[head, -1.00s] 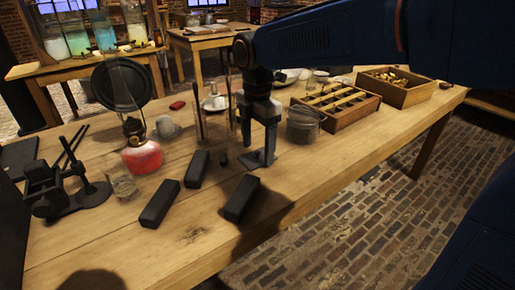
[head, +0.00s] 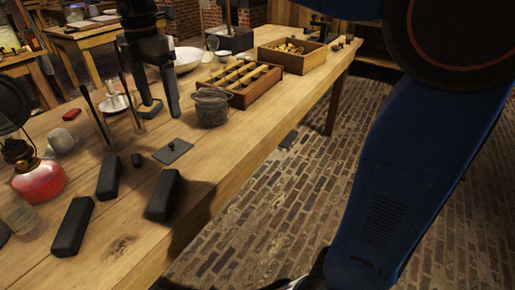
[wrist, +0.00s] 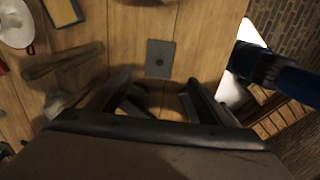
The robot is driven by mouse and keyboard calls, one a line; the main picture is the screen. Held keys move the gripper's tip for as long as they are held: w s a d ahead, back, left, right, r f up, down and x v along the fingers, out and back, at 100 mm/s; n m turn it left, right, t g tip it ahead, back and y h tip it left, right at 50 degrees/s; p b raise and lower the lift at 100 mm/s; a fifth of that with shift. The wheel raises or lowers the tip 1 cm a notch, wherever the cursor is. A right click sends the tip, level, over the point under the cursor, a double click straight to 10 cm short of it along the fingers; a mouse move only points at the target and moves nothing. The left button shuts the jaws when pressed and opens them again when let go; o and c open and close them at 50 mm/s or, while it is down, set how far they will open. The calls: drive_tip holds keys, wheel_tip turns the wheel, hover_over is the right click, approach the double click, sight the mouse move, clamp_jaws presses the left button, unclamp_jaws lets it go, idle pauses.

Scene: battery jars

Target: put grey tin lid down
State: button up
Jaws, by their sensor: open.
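The grey tin lid (head: 172,152) is a flat, dark square plate with a small knob in its middle. It lies flat on the wooden table, beyond the black blocks and in front of the glass jar. It also shows in the wrist view (wrist: 160,58), beyond the fingertips. My gripper (head: 162,110) is open and empty, apart from the lid and above the table behind it in the head view. In the wrist view its two fingers (wrist: 158,100) are spread, with nothing gripped between them.
A glass jar (head: 211,107) stands beside a divided wooden tray (head: 240,84). Black blocks (head: 109,178) lie in front of the lid. A lamp with a red base (head: 40,183) and thin upright rods (head: 97,116) stand to the left. The right table edge drops to a brick floor.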

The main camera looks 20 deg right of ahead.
drive_tip(key=s+d+f+m+t, duration=0.2)
drive_tip(key=s+d+f+m, duration=0.7)
drive_tip(key=d+m, duration=0.3)
drive_tip(key=s+d+f+m+t, duration=0.2)
drive_tip(key=s+d+f+m, duration=0.6)
drive_tip(key=s+d+m, duration=0.3)
drive_tip(key=d+m, duration=0.1)
drive_tip(key=d, duration=0.3)
drive_tip(key=shift+s+f+m+t, duration=0.35)
drive_tip(key=shift+f+m+t, duration=0.05)
